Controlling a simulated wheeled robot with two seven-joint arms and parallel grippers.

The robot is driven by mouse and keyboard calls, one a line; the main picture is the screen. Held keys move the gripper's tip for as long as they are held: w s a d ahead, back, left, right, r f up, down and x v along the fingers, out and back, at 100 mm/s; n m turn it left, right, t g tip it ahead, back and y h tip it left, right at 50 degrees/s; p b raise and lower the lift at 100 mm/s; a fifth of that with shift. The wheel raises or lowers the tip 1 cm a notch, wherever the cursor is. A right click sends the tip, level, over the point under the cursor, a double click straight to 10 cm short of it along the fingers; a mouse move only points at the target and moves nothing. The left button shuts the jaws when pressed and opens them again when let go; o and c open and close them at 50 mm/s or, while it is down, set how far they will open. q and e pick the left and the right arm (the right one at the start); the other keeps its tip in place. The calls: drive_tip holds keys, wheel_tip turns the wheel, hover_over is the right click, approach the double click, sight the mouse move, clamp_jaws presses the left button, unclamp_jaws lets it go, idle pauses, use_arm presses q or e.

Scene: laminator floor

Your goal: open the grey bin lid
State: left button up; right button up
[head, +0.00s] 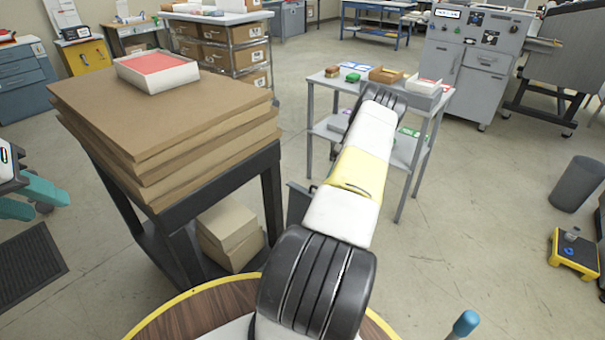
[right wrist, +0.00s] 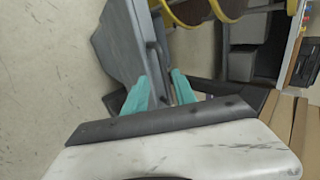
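In the head view a dark grey round bin (head: 575,187) stands on the floor at the right; I cannot tell whether it has a lid. In the right wrist view a grey panel or box (right wrist: 122,45) with a dark bar handle (right wrist: 155,62) shows at upper left; I cannot tell whether it is the bin lid. My right gripper (right wrist: 160,88) has its teal fingers apart, with the handle appearing between or beyond them; contact cannot be told. My left gripper (head: 46,203) shows at the head view's left edge, teal fingers apart and empty.
A stack of brown boards (head: 165,120) on a black table stands at centre left, with a tray of red sheets (head: 157,70) on it. A grey cart (head: 320,90) stands ahead. A yellow-edged platform (head: 574,252) lies at the right. Floor between cart and bin is clear.

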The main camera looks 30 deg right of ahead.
drive_tip(key=v, duration=0.4)
drive_tip(key=shift+w+d+r, duration=0.1)
drive_tip(key=shift+r, duration=0.15)
drive_tip(key=w+a+r+h, duration=0.1)
drive_tip(key=w+a+r, duration=0.25)
drive_tip(key=r, duration=0.35)
drive_tip(key=w+a+r+h, duration=0.2)
drive_tip(key=w+a+r, duration=0.15)
drive_tip(key=r, duration=0.35)
drive_tip(key=s+a+r+t+h, duration=0.2)
drive_tip(key=a+r, duration=1.1)
drive_tip(key=r, duration=0.1)
drive_tip(key=s+a+r+m+t+h, duration=0.1)
drive_tip(key=s+a+r+m+t, duration=0.15)
drive_tip(key=s+a+r, duration=0.65)
drive_tip(key=s+a+f+t, duration=0.1)
drive_tip(key=s+a+t, duration=0.1)
drive_tip(key=s+a, duration=0.3)
drive_tip(key=s+a+f+t, duration=0.2)
drive_tip(key=s+a, duration=0.3)
drive_tip(key=s, duration=0.4)
drive_tip(key=shift+s+f+m, duration=0.2)
drive_tip(key=shift+s+m, duration=0.05)
drive_tip(key=shift+m, duration=0.2)
